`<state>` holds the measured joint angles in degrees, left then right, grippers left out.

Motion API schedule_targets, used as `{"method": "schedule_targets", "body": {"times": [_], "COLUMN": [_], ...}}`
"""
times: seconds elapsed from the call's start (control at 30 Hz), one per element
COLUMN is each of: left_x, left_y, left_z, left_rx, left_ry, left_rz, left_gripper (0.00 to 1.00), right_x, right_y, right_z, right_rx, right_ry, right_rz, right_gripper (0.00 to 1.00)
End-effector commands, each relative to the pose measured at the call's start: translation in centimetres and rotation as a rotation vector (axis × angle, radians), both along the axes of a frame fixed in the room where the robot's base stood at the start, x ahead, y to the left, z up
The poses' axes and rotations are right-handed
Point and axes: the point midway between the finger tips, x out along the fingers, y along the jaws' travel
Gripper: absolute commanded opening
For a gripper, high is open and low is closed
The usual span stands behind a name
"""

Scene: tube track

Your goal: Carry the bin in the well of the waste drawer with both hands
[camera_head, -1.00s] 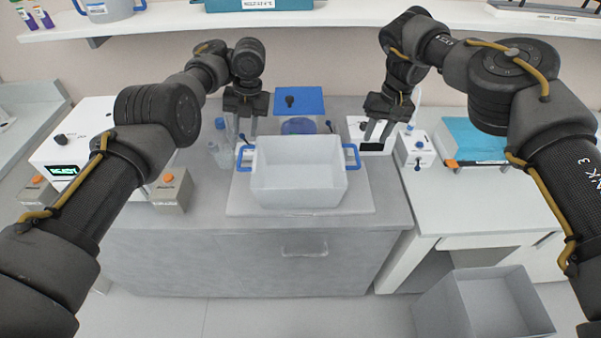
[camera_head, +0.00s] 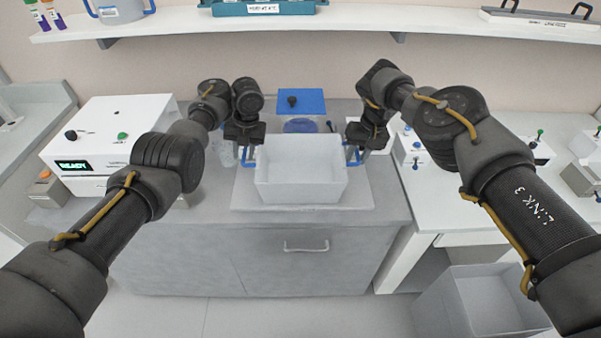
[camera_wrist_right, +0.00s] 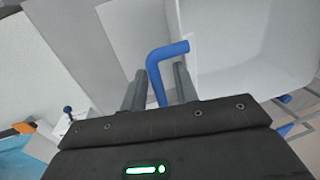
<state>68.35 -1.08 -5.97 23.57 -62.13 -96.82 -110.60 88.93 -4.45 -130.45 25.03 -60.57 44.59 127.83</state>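The bin (camera_head: 300,185), a white open tub with a blue handle at each end, stands upright on a pale board on the grey counter. My left gripper (camera_head: 245,153) is at its left handle (camera_head: 248,163), fingers pointing down and apart. My right gripper (camera_head: 362,152) is at the right handle (camera_head: 355,160). In the right wrist view the blue handle (camera_wrist_right: 157,75) passes between the two fingers, with gaps beside it, so the gripper is open around it. An open-topped grey drawer (camera_head: 490,305), apparently the waste drawer, is low at the right; its visible inside is empty.
A blue-topped box (camera_head: 301,102) stands behind the bin. Clear bottles (camera_head: 225,155) stand close to my left gripper. A white instrument (camera_head: 100,140) is at left, small devices (camera_head: 412,150) at right. A shelf (camera_head: 330,22) runs above. The floor in front is clear.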

Motion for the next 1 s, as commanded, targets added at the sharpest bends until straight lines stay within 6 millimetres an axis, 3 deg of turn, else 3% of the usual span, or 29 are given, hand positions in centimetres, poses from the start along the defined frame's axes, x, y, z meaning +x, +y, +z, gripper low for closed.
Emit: {"method": "schedule_targets", "body": {"times": [0.03, 0.2, 0.67, 1.0], "left_x": [0.0, 0.0, 0.0, 0.0], "left_y": [0.0, -0.1, 0.0, 0.0], "left_z": [0.0, -0.1, 0.1, 3.0], "left_rx": [0.000, 0.000, 0.000, 0.000], "left_ry": [0.001, 0.001, 0.002, 0.001], "left_rz": [0.000, 0.000, 0.001, 0.000], "left_gripper": [0.22, 0.00, 0.00, 0.00], "right_x": [0.0, 0.0, 0.0, 0.0], "right_y": [-0.1, -0.1, -0.1, -0.1], "right_z": [-0.1, -0.1, 0.1, 3.0], "right_rx": [-0.001, -0.001, -0.001, 0.000], "right_ry": [0.000, 0.001, 0.001, 0.000], "right_rz": [-0.001, -0.001, -0.001, -0.001], "right_gripper": [0.23, 0.01, 0.00, 0.00]}}
